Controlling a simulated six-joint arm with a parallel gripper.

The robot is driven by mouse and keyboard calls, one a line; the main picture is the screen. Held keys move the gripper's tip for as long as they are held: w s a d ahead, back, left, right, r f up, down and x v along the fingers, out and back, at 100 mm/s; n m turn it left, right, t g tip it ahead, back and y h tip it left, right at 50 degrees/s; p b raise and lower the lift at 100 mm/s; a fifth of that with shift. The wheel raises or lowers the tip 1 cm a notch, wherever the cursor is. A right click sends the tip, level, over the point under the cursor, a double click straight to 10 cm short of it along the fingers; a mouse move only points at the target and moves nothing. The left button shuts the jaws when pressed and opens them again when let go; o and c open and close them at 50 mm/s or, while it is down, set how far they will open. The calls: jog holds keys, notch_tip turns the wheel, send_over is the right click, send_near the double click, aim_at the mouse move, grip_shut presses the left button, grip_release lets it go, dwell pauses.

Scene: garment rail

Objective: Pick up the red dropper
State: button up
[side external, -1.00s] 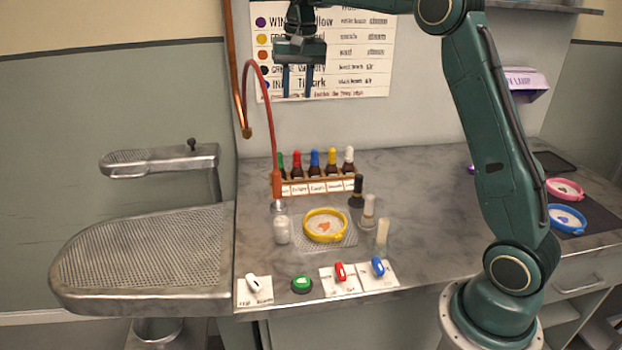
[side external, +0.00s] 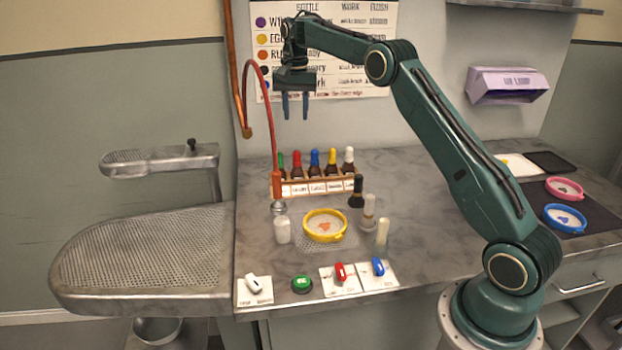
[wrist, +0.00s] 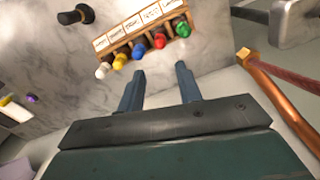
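The red dropper (side external: 297,160) is the red-topped brown bottle in a wooden rack (side external: 318,187) at the back of the counter, between the green and blue ones. In the wrist view its red top (wrist: 159,40) shows beyond my fingertips, between the blue and green tops. My gripper (side external: 295,118) points down above the rack, with a clear gap to the bottle tops. It is open and empty; the wrist view shows both fingers (wrist: 160,75) apart with nothing between them.
A red curved hose (side external: 270,115) and a copper pipe (side external: 236,85) stand just left of my gripper.

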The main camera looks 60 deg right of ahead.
aim_at(297, 151)
jog(key=shift+f, duration=4.15)
jog(key=shift+f, duration=2.6)
jog(key=c, duration=0.7)
